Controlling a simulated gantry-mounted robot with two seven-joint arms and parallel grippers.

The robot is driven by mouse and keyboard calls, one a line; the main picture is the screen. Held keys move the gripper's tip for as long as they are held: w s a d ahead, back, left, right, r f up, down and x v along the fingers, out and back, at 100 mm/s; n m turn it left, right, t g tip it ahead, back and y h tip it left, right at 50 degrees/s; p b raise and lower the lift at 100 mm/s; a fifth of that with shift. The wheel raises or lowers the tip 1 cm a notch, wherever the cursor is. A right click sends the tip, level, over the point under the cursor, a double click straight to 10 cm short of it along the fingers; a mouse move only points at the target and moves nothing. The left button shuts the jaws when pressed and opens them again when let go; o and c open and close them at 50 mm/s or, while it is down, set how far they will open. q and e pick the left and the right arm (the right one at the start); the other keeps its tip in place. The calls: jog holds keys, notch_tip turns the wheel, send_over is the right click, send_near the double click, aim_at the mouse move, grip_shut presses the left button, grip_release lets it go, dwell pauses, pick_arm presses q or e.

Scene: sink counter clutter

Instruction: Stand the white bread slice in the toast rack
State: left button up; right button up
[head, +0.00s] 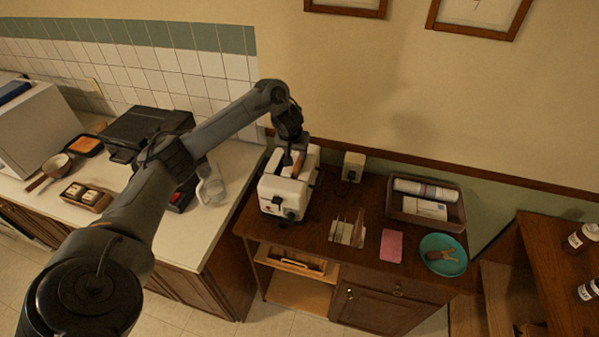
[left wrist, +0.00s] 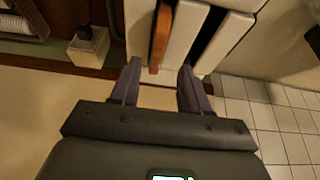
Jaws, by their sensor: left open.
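A white toaster (head: 288,193) stands on the dark wooden cabinet. A slice with an orange-brown crust edge (left wrist: 160,38) sticks up from one of its slots in the left wrist view; I take it for the white bread slice, but its face is hidden there. My left gripper (head: 292,160) is above the toaster. In the left wrist view its fingers (left wrist: 160,68) are open, one to each side of the slice's line, with nothing between them. The toast rack (head: 347,231), with upright dividers, stands in front and right of the toaster. My right gripper is out of view.
A pink flat block (head: 391,245) and a teal plate (head: 436,268) with a brown item lie right of the rack. A brown tray (head: 398,211) holding a roll and a packet stands behind them. A small white box (head: 353,166) is near the wall.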

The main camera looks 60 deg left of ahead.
aim_at(299, 159)
pick_arm(q)
jog(key=shift+p+x, duration=0.3)
jog(key=shift+x, duration=2.1)
jog(key=shift+w+d, duration=0.1)
jog(key=shift+d, duration=0.05)
grip_shut()
